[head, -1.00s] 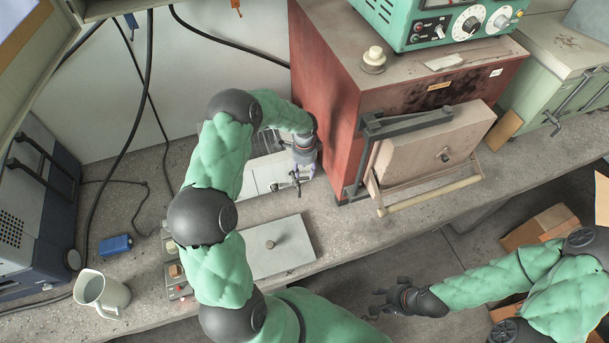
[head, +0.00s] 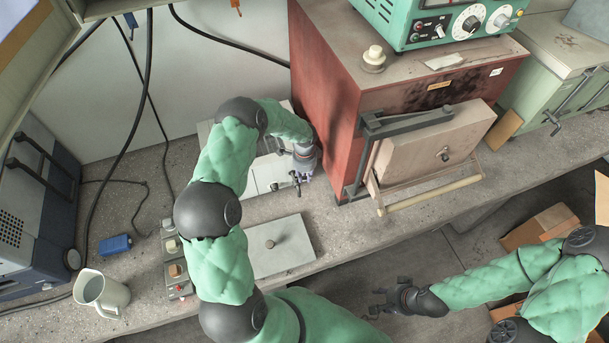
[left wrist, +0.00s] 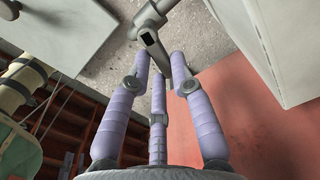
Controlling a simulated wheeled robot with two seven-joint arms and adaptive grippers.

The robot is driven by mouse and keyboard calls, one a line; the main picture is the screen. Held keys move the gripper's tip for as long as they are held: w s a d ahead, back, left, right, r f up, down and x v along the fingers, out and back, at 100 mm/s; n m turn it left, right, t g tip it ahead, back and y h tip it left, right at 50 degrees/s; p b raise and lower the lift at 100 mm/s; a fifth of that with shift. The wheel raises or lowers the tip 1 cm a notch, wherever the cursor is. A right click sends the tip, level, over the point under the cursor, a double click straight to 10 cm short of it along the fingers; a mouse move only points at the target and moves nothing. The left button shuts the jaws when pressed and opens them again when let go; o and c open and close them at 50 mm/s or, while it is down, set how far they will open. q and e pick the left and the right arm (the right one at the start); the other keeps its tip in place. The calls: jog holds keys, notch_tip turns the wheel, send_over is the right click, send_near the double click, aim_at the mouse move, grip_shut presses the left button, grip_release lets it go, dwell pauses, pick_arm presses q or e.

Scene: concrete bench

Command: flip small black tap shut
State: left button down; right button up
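The small tap, dark grey to black with a bar-like lever, shows at the top of the left wrist view (left wrist: 150,38). In the head view the tap (head: 296,178) is small and partly mixed with my fingers, over the pale plate beside the red furnace. My left gripper (head: 303,174) is right at it. In the left wrist view its lavender fingers (left wrist: 160,62) are apart at the tips, with the tap's lever just beyond and between them. I cannot tell whether they touch it. My right gripper (head: 378,302) is open and empty, out in front of the bench.
The red furnace (head: 325,100) stands close on the right of my left gripper, its door and handle bar (head: 430,196) jutting forward. A grey plate with a knob (head: 285,260), a jug (head: 103,293) and a blue box (head: 115,245) are on the bench. Cables hang behind.

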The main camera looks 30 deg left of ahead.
pick_arm(q)
jog(key=shift+w+a+f+n+b, duration=0.1)
jog(key=shift+w+f+n+b, duration=0.1)
jog(key=shift+n+b, duration=0.6)
jog(key=shift+w+a+n+b, duration=0.1)
jog(key=shift+n+b, duration=0.4)
jog(key=shift+b, duration=0.3)
jog(key=shift+r+n, duration=0.15)
jog(key=shift+n, duration=0.15)
jog(key=c, duration=1.1)
grip_release()
notch_tip(320, 180, up, 12)
